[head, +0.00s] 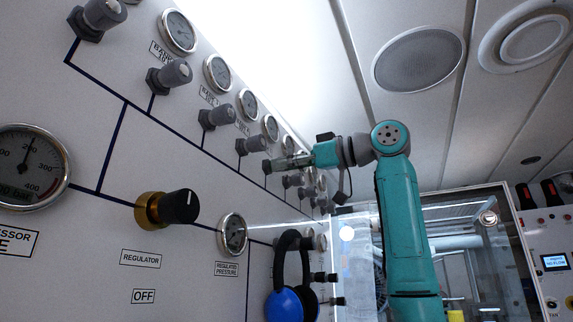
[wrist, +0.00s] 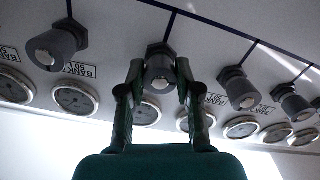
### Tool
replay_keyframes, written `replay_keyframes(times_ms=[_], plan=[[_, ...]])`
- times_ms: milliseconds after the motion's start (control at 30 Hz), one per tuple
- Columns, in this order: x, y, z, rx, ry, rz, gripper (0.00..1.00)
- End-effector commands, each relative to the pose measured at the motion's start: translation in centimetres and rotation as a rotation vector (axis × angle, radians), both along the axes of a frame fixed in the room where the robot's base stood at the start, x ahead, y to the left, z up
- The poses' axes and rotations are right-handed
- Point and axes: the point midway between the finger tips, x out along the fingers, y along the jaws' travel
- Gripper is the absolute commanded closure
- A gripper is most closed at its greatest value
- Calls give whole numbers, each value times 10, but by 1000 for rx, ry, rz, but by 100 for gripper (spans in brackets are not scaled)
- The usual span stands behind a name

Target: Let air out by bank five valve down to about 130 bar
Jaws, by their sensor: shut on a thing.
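A row of grey valve knobs runs along the panel, each with a round gauge and a bank label; the bank numbers are too small to read. My gripper (head: 276,164) is at one knob partway down the row in the head view. In the wrist view my gripper (wrist: 160,70) has its two fingers on either side of a grey valve knob (wrist: 160,77), shut on it. The gauge (wrist: 147,111) beside that knob shows partly between the fingers; its needle cannot be read. The held knob is mostly hidden in the head view.
Neighbouring knobs stand close on both sides, one to the left (wrist: 55,47) and one to the right (wrist: 238,86) in the wrist view. A black and brass regulator knob (head: 170,208), a large gauge (head: 30,165) and blue ear defenders (head: 287,285) are lower on the panel.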

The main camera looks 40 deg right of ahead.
Motion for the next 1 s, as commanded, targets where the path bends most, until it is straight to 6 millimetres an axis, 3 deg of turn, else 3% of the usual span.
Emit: replay_keyframes(times_ms=[300, 333, 433, 767, 1000], plan=[[0, 0, 0, -11, -4, -1, 100], [0, 0, 0, -11, -4, -1, 64], [0, 0, 0, -11, -4, -1, 41], [-1, -1, 0, -10, -4, -1, 41], [-28, -12, 0, -11, -5, -5, 41]])
